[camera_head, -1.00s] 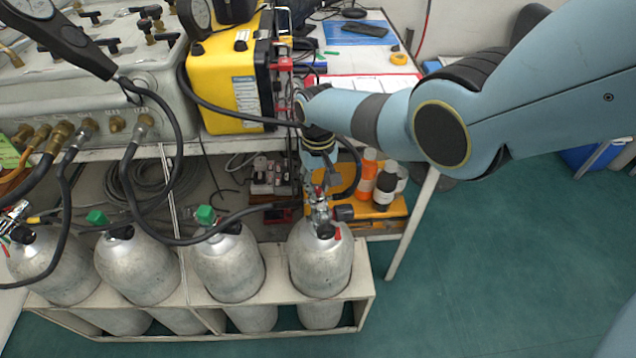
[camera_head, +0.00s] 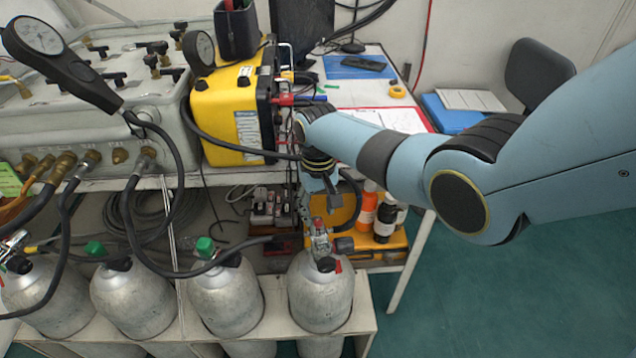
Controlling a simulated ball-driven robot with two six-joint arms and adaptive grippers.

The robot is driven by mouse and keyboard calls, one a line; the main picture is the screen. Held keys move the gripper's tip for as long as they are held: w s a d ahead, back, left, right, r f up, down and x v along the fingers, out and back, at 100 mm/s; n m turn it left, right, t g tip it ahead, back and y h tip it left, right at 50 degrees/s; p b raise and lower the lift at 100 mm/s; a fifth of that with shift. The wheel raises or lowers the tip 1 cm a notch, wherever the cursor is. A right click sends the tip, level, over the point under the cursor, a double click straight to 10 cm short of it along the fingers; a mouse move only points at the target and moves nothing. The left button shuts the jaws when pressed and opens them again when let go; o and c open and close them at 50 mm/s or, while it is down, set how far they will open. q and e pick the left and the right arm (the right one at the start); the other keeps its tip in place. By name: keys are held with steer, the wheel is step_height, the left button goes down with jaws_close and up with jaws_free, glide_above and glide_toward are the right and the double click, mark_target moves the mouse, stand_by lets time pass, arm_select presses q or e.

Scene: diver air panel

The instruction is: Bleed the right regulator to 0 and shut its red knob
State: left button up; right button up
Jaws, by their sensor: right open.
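The right regulator (camera_head: 321,243) sits on the valve of the rightmost silver cylinder (camera_head: 320,297). A small red part (camera_head: 338,266), perhaps its red knob, shows at the valve's lower right; I cannot tell for certain. My right gripper (camera_head: 318,211) points down from above, just over and behind the regulator. Its jaws are open, and I cannot tell whether they touch it. The regulator's gauge reading cannot be made out. My left gripper is out of view.
Other silver cylinders (camera_head: 225,297) stand left in a pale rack, two with green caps. Black hoses loop before the grey panel (camera_head: 150,115). A yellow case (camera_head: 222,110) sits close to my right wrist. Orange and black bottles (camera_head: 367,208) stand just right of the gripper.

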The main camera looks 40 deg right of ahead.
mark_target(318, 221)
step_height(318, 221, up, 9)
stand_by(0.3)
stand_by(0.4)
